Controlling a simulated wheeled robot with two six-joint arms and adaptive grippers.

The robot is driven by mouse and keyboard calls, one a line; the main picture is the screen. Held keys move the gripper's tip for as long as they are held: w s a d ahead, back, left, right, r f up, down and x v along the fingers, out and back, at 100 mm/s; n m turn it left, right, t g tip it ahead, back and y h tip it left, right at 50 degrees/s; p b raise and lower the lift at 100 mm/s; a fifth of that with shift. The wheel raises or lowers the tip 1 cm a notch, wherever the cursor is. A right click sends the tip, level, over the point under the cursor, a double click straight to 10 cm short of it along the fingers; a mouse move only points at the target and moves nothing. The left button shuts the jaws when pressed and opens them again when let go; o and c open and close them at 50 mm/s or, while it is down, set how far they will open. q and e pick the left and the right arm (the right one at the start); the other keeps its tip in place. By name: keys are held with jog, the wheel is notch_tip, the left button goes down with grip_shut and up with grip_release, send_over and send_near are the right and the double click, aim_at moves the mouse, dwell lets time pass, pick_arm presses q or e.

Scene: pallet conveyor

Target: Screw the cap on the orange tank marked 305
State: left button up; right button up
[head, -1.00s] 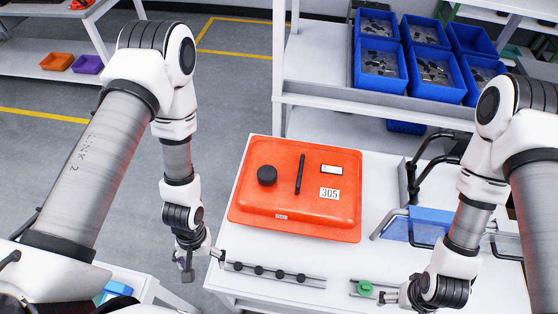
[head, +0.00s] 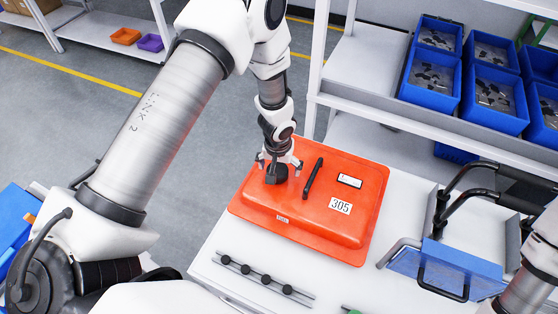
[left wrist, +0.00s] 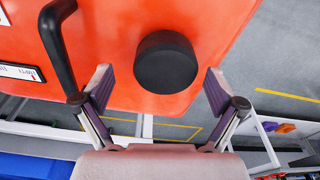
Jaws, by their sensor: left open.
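The orange tank (head: 335,228) marked 305 lies on the white table, with its label (head: 341,206) on the right part of the top. The black round cap (head: 277,176) sits on the tank's upper left, partly hidden by my gripper; it also shows whole in the left wrist view (left wrist: 167,62). My left gripper (head: 279,165) is over the cap. In the left wrist view its open fingers (left wrist: 159,85) stand to either side of the cap, with gaps on both sides. My right gripper is out of view.
A black handle (head: 313,179) rises from the tank beside the cap. A rail with several black knobs (head: 265,279) lies in front. A blue box (head: 452,266) stands at the right. Blue bins (head: 431,85) fill the shelf behind.

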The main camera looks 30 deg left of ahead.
pick_arm(q)
jog(key=shift+a+f, duration=0.15)
jog(key=shift+f, duration=0.2)
jog(key=shift+s+a, duration=0.2)
jog(key=shift+a, duration=0.05)
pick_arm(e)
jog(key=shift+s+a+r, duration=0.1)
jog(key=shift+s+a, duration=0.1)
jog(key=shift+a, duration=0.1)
pick_arm(q)
jog(key=shift+d, duration=0.15)
jog(key=c, duration=1.2)
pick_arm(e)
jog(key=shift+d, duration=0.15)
pick_arm(q)
jog(key=o, duration=1.2)
jog(key=shift+w, duration=0.1)
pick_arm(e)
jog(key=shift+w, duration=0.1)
pick_arm(q)
jog(key=r, duration=0.4)
jog(key=s+r, duration=0.1)
jog(key=r, duration=0.7)
jog(key=shift+s+d, duration=0.2)
jog(key=shift+s, duration=0.05)
